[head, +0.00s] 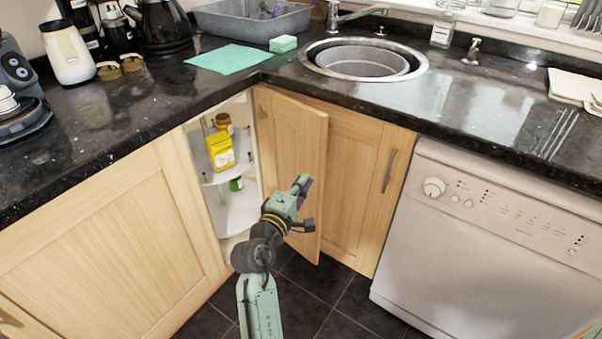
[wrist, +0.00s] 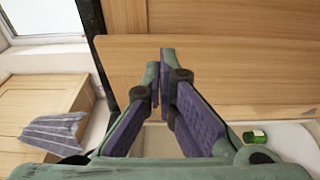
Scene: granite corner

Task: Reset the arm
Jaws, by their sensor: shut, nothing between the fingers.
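My gripper (head: 303,184) is raised in front of the open corner cupboard door (head: 297,135) in the head view. The wrist view shows its two purple-padded fingers (wrist: 160,75) with their tips together and nothing between them. The wooden door panel fills much of the wrist view behind the fingers. I cannot tell whether the fingertips touch the door. My green and grey arm reaches up from the bottom of the head view.
The open cupboard has white curved shelves (head: 238,212) with a yellow box (head: 220,150), a brown jar (head: 223,122) and a green item (head: 236,184). A white dishwasher (head: 480,250) stands right. Dark tiled floor (head: 310,290) shows below. The black counter (head: 120,110) holds appliances and a sink (head: 365,60).

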